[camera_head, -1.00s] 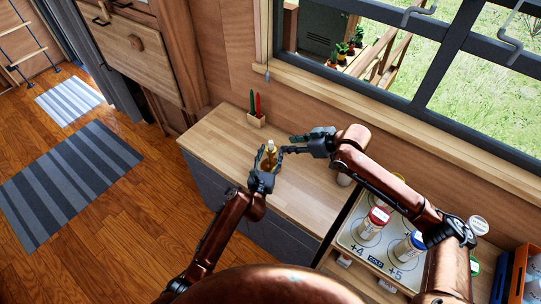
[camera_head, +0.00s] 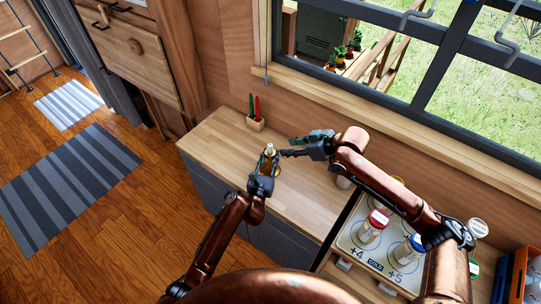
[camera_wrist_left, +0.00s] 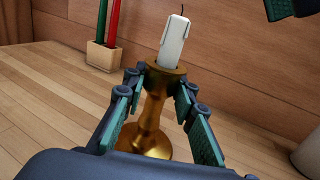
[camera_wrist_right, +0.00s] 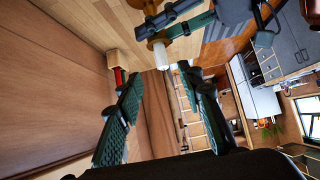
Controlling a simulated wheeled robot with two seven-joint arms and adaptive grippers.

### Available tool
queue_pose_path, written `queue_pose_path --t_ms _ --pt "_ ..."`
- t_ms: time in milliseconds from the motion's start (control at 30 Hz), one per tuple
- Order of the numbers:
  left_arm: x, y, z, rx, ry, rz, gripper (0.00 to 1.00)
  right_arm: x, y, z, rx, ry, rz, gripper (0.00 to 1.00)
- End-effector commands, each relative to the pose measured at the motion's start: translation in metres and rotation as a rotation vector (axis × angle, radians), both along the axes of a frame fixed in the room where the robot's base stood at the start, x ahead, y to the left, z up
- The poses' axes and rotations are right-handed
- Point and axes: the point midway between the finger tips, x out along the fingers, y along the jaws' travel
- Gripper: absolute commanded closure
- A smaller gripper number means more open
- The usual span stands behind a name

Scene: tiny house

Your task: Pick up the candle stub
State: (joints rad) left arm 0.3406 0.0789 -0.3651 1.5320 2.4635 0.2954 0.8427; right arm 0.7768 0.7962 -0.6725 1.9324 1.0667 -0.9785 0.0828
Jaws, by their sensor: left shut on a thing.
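The white candle stub (camera_wrist_left: 174,40) with a dark wick sits upright in a brass candlestick (camera_wrist_left: 152,118). In the head view the stub (camera_head: 269,147) shows as a small pale tip above the counter. My left gripper (camera_head: 264,172) is shut on the candlestick, its fingers on either side of the stem in the left wrist view (camera_wrist_left: 162,88). My right gripper (camera_head: 293,147) is open and empty, just right of the stub. In the right wrist view the stub (camera_wrist_right: 182,65) lies ahead of and between the spread fingers (camera_wrist_right: 165,85), apart from them.
A wooden holder (camera_head: 256,123) with a green and a red stick stands at the back of the counter (camera_head: 215,140). A pale cylinder (camera_head: 344,181) stands under my right arm. Jars (camera_head: 373,224) stand on a marked mat at right. The window wall is behind.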

Motion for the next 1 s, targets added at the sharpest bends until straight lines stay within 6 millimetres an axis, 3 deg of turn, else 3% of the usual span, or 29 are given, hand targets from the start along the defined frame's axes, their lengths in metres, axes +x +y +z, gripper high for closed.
queue_pose_path --t_ms 333,700,833,1000 --pt "0.0 -0.001 0.0 0.0 0.0 -0.001 1.0 0.031 0.031 0.027 -0.147 0.179 -0.183 0.65" --pt "0.0 0.0 0.0 0.0 0.001 0.001 1.0 0.022 0.05 0.056 -0.316 0.364 -0.41 0.65" --pt "0.0 0.001 0.0 0.0 0.001 0.001 1.0 0.023 0.052 0.049 -0.332 0.38 -0.431 0.65" --pt "0.0 0.0 0.0 0.0 0.0 0.0 1.0 0.032 0.057 0.021 -0.333 0.382 -0.433 0.65"
